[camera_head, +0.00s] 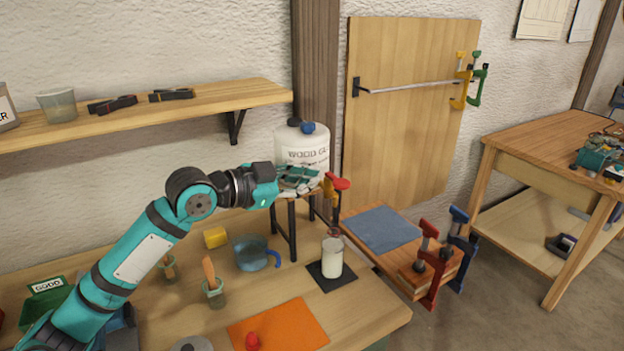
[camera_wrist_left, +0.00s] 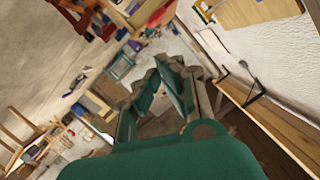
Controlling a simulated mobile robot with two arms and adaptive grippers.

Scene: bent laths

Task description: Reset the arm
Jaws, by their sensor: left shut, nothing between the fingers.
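My left arm (camera_head: 140,255) is teal with dark joints and reaches in from the left, over the workbench. Its gripper (camera_head: 312,181) is shut and empty, held in the air in front of the white wood glue container (camera_head: 302,150). In the left wrist view, the gripper fingers (camera_wrist_left: 168,72) point away from the camera with nothing held between them. A red and yellow clamp (camera_head: 336,184) shows just right of the fingertips; I cannot tell its distance from them. My right gripper is not in view.
The bench (camera_head: 375,318) carries a blue jug (camera_head: 250,254), a yellow block (camera_head: 215,237), a brush pot (camera_head: 213,292), an orange sheet (camera_head: 290,325) and a jar (camera_head: 332,258). Red and blue clamps (camera_head: 428,265) stand at right. A wall shelf (camera_head: 200,108) is above the arm.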

